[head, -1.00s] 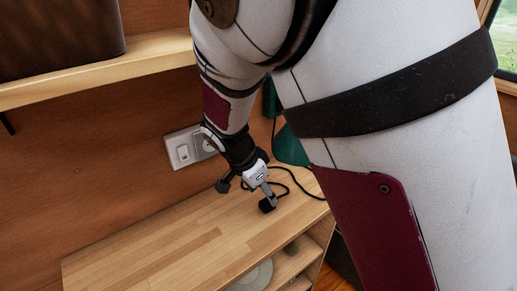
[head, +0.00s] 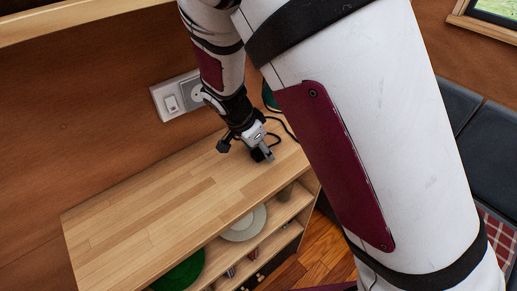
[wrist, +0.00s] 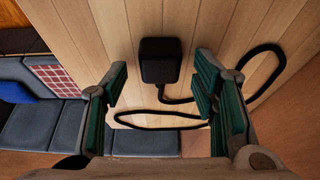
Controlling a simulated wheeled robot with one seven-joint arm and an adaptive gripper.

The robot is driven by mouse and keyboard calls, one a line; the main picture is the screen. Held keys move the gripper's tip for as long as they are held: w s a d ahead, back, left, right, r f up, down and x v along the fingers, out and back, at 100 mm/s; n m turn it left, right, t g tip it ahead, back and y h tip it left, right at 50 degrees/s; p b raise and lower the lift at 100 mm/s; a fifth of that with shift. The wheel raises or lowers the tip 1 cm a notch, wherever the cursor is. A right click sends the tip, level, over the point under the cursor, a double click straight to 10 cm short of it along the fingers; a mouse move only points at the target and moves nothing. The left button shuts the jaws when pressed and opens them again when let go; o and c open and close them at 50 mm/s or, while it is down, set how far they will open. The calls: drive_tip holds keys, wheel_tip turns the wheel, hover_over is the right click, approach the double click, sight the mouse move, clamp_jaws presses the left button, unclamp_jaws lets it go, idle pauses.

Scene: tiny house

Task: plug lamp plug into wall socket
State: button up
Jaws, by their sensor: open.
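The black lamp plug (wrist: 161,60) lies on the wooden counter top in the wrist view, with its black cord (wrist: 165,120) looping away to the right. My gripper (wrist: 160,90) is open, its green-padded fingers on either side of the plug's line and apart from it. In the head view my gripper (head: 243,150) is low over the counter (head: 150,200); I cannot clearly pick out the plug there. The wall socket (head: 193,95) is on the wall behind, partly covered by my arm. A bit of the green lamp (head: 268,98) shows behind my arm.
A light switch (head: 171,103) sits left of the socket. Shelves under the counter hold a plate (head: 245,225) and a green dish (head: 180,270). A wooden shelf (head: 60,18) runs above. The counter's left part is clear. A grey sofa (wrist: 40,110) shows in the wrist view.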

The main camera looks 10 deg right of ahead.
sight(259, 153)
drive_tip(key=c, duration=1.2)
drive_tip(key=shift+o, duration=0.2)
drive_tip(key=shift+r, duration=0.15)
drive_tip(key=shift+r+p, duration=0.45)
drive_tip(key=shift+r, duration=0.1)
drive_tip(key=r+p, duration=0.1)
drive_tip(key=s+r+p, duration=0.1)
drive_tip(key=shift+a+r, duration=0.15)
drive_tip(key=shift+r, duration=0.2)
drive_tip(key=s+a+p, duration=0.1)
drive_tip(key=s+p, duration=0.2)
drive_tip(key=s, duration=0.1)
drive_tip(key=s+a+p, duration=0.2)
drive_tip(key=s+p, duration=0.1)
drive_tip(key=s, duration=0.2)
drive_tip(key=s+a+r+p, duration=0.1)
drive_tip(key=s+p, duration=0.2)
drive_tip(key=s, duration=0.2)
drive_tip(key=shift+s+a, duration=0.15)
